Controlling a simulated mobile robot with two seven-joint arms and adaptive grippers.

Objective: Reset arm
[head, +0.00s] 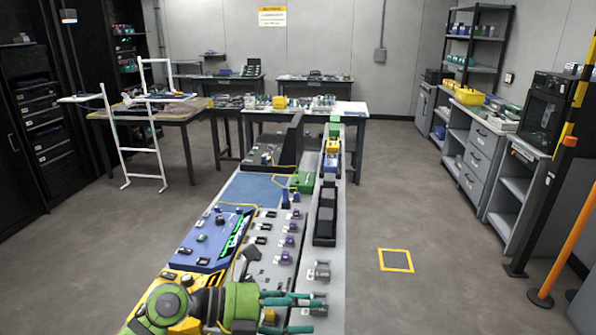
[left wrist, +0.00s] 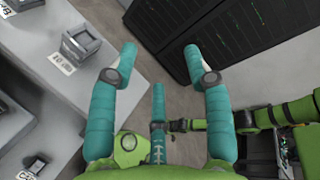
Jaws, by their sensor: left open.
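My left gripper (head: 308,312) is at the near end of the long grey workbench (head: 336,270) in the head view, its teal fingers pointing right. In the left wrist view the left gripper (left wrist: 160,55) has its fingers spread apart with nothing between them. A grey slotted holder (left wrist: 85,45) with a white label stands on the bench top, left of the fingers and apart from them. The left arm hides part of the bench's near end. My right gripper does not show in either view.
A blue mat (head: 255,192) is farther back. Open floor (head: 440,240) lies to the right, with a yellow floor square (head: 395,260). Shelving (head: 480,150) stands beyond.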

